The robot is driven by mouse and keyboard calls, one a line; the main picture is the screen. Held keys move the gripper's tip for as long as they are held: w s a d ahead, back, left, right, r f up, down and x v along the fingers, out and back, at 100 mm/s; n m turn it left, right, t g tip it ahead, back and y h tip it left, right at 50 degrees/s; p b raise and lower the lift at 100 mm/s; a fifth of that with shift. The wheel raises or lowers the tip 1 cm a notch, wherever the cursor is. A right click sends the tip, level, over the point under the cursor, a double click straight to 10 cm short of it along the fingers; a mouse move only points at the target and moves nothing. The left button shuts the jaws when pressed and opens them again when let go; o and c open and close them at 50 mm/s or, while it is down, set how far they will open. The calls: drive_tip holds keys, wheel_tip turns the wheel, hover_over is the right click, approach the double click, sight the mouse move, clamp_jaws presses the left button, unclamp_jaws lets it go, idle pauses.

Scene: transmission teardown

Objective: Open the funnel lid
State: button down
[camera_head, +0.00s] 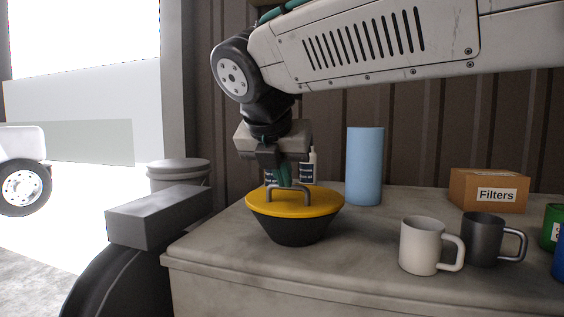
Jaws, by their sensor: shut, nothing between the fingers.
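The funnel (296,231) is a dark, tapered body standing on the workbench near its left end. Its yellow lid (310,203) sits flat on top, covering the opening. A grey arched handle (287,187) stands up from the lid's middle. My gripper (282,181) points down right over the handle. Its fingers are shut with nothing held between them. The fingertips overlap the handle in the picture, and I cannot tell whether they touch it.
On the workbench (220,265), a blue cylinder (365,167) and small bottles (308,171) stand behind the funnel. A white mug (420,246), a dark mug (482,240) and a Filters box (489,189) are to the right. A grey block (158,217) is left of the bench.

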sight(291, 204)
drive_tip(key=shift+x, duration=2.25)
